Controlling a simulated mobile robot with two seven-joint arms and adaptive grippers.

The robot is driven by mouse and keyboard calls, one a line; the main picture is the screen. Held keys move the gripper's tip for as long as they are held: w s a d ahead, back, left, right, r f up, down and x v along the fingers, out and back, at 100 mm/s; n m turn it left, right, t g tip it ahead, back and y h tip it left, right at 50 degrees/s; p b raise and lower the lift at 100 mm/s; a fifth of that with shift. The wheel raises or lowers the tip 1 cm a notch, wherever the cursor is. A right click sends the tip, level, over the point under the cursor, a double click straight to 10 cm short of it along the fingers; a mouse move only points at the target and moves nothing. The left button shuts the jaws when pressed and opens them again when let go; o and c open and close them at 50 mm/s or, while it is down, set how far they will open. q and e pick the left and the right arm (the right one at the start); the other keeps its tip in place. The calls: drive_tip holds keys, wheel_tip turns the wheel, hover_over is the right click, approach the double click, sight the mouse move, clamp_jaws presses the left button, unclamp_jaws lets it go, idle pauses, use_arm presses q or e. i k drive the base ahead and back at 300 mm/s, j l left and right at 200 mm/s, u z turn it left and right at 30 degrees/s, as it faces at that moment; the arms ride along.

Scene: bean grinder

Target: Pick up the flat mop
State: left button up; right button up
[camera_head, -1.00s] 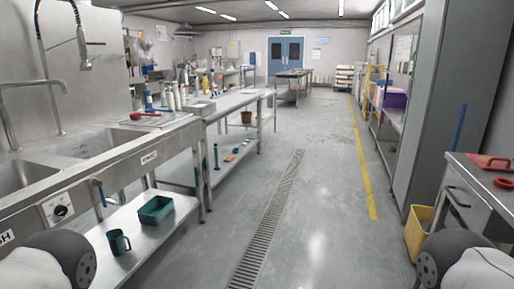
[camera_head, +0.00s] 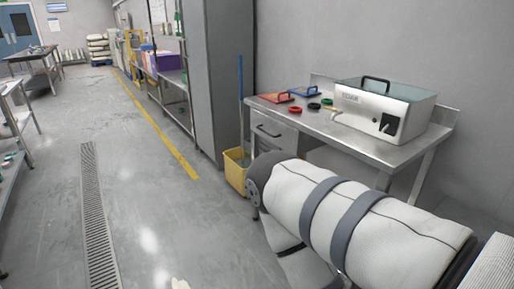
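A thin blue pole (camera_head: 240,95) stands upright at the yellow bucket (camera_head: 236,172) on the floor, between the tall grey cabinet and the steel table. It looks like the mop's handle. Its lower end is hidden in or behind the bucket, and I cannot make out a flat mop head. My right arm, white with grey bands, fills the lower right of the head view, in front of the table and just right of the bucket. Neither of my grippers shows in this view.
The steel table (camera_head: 382,152) holds a boxy machine (camera_head: 365,112), red and blue handled items and coloured rings. The tall grey cabinet (camera_head: 217,80) stands left of the bucket. Open floor (camera_head: 150,190) lies left of it, with a yellow line and a drain grate (camera_head: 95,215).

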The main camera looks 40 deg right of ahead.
sight(240, 56)
drive_tip(key=i+j+z, duration=0.4)
drive_tip(key=j, duration=0.15)
drive_tip(key=i+j+z, duration=0.45)
drive_tip(key=j, duration=0.25)
drive_tip(key=i+j+z, duration=0.6)
drive_tip(key=j, duration=0.25)
drive_tip(key=i+j+z, duration=0.15)
drive_tip(key=j, duration=0.2)
drive_tip(key=i+j+z, duration=0.2)
drive_tip(key=j, duration=0.15)
drive_tip(key=i+j+z, duration=0.2)
drive_tip(key=j, duration=0.2)
drive_tip(key=k, duration=0.1)
